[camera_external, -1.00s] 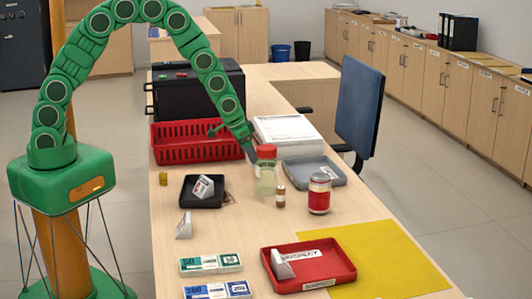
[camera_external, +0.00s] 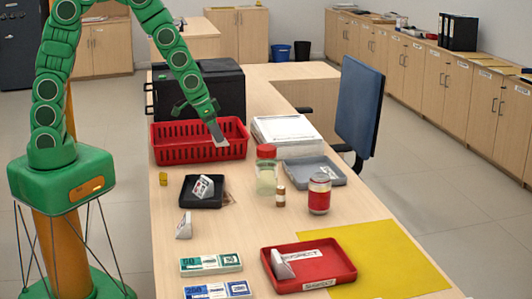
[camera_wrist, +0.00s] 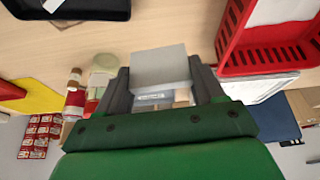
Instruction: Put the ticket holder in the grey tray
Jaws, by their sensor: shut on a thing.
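My gripper (camera_external: 217,140) is in the air in front of the red basket. In the wrist view my gripper (camera_wrist: 160,76) has its two dark fingers on either side of a pale grey, block-like piece, which I take to be the ticket holder (camera_wrist: 159,62). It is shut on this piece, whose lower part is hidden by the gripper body. In the external view only a small light patch shows at the fingertips.
The red basket (camera_external: 178,144) is behind the gripper. A red-lidded jar (camera_external: 266,176), a small brown bottle (camera_external: 280,197) and a red-labelled jar (camera_external: 319,196) stand near the tray's front. A paper stack (camera_external: 288,132) lies behind it. A black tray (camera_external: 187,201) and red tray (camera_external: 345,270) lie nearer.

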